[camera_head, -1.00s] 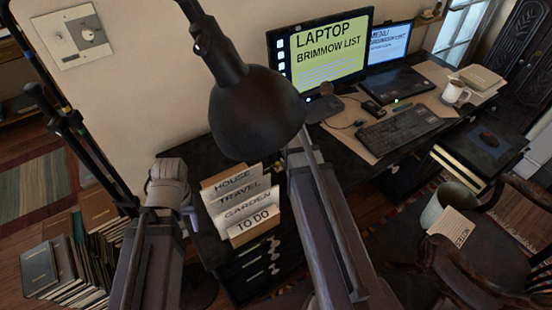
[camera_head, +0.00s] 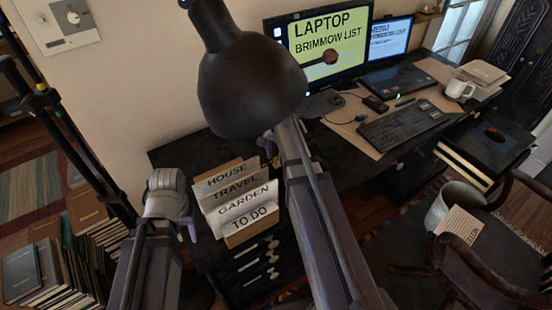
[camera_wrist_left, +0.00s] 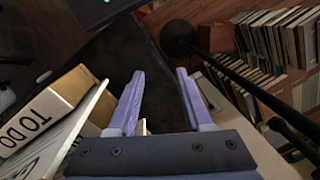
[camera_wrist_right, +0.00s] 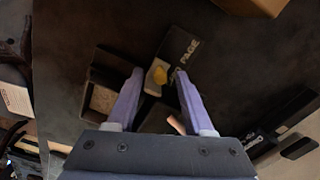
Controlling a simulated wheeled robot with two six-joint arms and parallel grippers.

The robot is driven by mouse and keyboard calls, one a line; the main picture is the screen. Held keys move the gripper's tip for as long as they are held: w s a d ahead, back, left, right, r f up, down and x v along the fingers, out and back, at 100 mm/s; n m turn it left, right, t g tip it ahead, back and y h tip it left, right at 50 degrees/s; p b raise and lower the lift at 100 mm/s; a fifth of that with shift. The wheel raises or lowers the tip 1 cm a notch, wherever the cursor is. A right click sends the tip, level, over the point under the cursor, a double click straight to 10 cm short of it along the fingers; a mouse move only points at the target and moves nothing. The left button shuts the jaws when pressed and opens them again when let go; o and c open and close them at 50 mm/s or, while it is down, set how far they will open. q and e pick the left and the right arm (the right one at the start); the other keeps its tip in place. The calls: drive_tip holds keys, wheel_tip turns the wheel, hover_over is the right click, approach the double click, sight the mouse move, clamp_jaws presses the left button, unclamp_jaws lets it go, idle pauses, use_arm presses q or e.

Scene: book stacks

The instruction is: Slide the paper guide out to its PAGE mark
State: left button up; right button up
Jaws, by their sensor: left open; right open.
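In the right wrist view a dark piece lettered PAGE (camera_wrist_right: 181,56) lies on the dark desktop, its lettering partly cut off by my right finger. A small yellow-and-pale piece (camera_wrist_right: 158,75), perhaps part of the paper guide, sits beside it. My right gripper (camera_wrist_right: 159,80) is open, with this piece showing between its fingertips; I cannot tell whether they touch it. In the head view the lamp hides most of that area. My left gripper (camera_wrist_left: 160,75) is open and empty beside the card holder; it also shows in the head view (camera_head: 188,222).
A black lamp head (camera_head: 250,80) hangs before my right arm. A card holder (camera_head: 236,200) with several labelled cards stands at the desk's near end. Books (camera_head: 60,260) are stacked on the floor at left.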

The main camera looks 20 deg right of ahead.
drive_tip(key=shift+c, duration=0.4)
clamp_jaws()
idle(0.9)
